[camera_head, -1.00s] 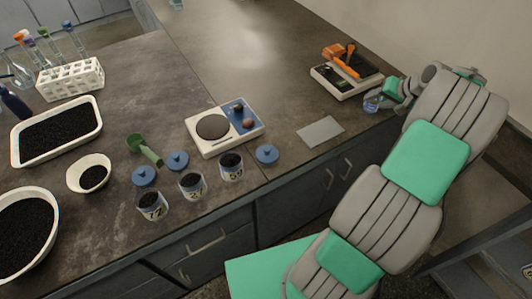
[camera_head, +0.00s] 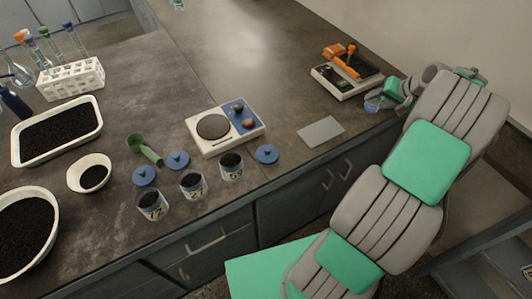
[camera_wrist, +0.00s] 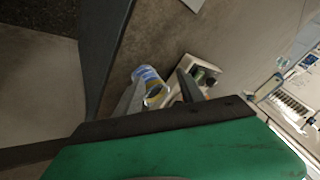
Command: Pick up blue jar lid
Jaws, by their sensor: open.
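Three blue jar lids lie on the dark bench in the head view: one at the left (camera_head: 144,176), one in the middle (camera_head: 177,160) and one at the right (camera_head: 267,154). They lie behind or beside three jars of black grains, labelled 72 (camera_head: 151,206), 27 (camera_head: 192,186) and 59 (camera_head: 231,167). My gripper (camera_wrist: 158,88) is open, far right of the lids. A clear and blue container (camera_wrist: 147,75) shows by its fingers in the wrist view. It also shows beside my gripper in the head view (camera_head: 373,106). Whether the fingers touch it I cannot tell.
A scale (camera_head: 225,127) stands behind the jars. A grey flat plate (camera_head: 320,132) lies right of the lids. An orange-handled device (camera_head: 345,70) stands near my gripper. A green scoop (camera_head: 145,149), a white bowl (camera_head: 84,185) and a tray (camera_head: 98,128) are left.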

